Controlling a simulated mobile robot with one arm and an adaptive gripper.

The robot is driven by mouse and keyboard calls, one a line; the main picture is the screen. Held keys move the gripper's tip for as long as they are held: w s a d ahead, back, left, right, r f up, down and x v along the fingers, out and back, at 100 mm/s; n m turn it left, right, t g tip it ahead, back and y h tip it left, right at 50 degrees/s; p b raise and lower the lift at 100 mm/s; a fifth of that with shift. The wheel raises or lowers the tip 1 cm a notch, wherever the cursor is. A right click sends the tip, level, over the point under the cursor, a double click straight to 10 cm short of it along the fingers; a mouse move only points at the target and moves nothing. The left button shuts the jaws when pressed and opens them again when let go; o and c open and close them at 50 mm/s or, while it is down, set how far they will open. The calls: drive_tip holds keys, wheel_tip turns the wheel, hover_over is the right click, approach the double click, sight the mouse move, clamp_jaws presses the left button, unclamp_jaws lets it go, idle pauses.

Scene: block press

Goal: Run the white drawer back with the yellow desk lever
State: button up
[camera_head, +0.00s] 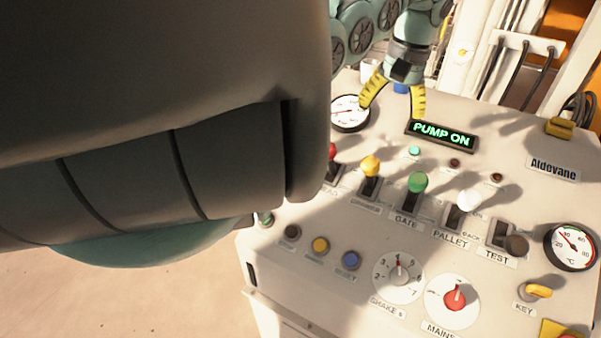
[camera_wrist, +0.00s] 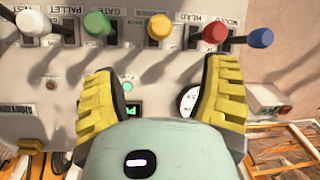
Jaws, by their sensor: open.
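The yellow desk lever (camera_head: 371,166) stands on the sloped control desk, between the red lever and the green lever. It also shows in the wrist view (camera_wrist: 159,27), at the top middle. My gripper (camera_head: 392,108) has yellow ridged fingers, is open and empty, and hangs above the back of the desk near the pump display. In the wrist view my gripper (camera_wrist: 163,95) has its fingers spread below the lever row, apart from the yellow lever. The yellow lever's label is too small to read surely in the head view. I cannot see the white drawer.
A green GATE lever (camera_head: 417,182), white PALLET lever (camera_head: 468,200) and dark TEST lever (camera_head: 516,245) stand to the right. A red lever (camera_wrist: 215,33) and a blue lever (camera_wrist: 261,38) are beside the yellow one. The display (camera_head: 441,135) reads PUMP ON. My own body covers the head view's left.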

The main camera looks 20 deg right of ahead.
hover_over(373, 158)
drive_tip(key=shift+s+d+f, duration=0.1)
drive_tip(key=shift+d+f, duration=0.05)
drive_tip(key=shift+f, duration=0.75)
drive_tip(key=shift+s+d+f, duration=0.1)
drive_tip(key=shift+f, duration=0.8)
drive_tip(key=shift+s+d+f, duration=0.1)
drive_tip(key=shift+d+f, duration=0.05)
drive_tip(key=shift+f, duration=0.75)
drive_tip(key=f, duration=0.4)
drive_tip(key=a+f+p, duration=0.1)
drive_tip(key=f, duration=0.2)
drive_tip(key=shift+w, duration=0.2)
drive_tip(key=shift+w+f+p, duration=0.1)
drive_tip(key=shift+f+p, duration=0.25)
drive_tip(key=shift+p, duration=0.2)
drive_tip(key=shift+f+p, duration=0.35)
drive_tip(key=shift+f, duration=0.55)
drive_tip(key=shift+o, duration=0.3)
clamp_jaws()
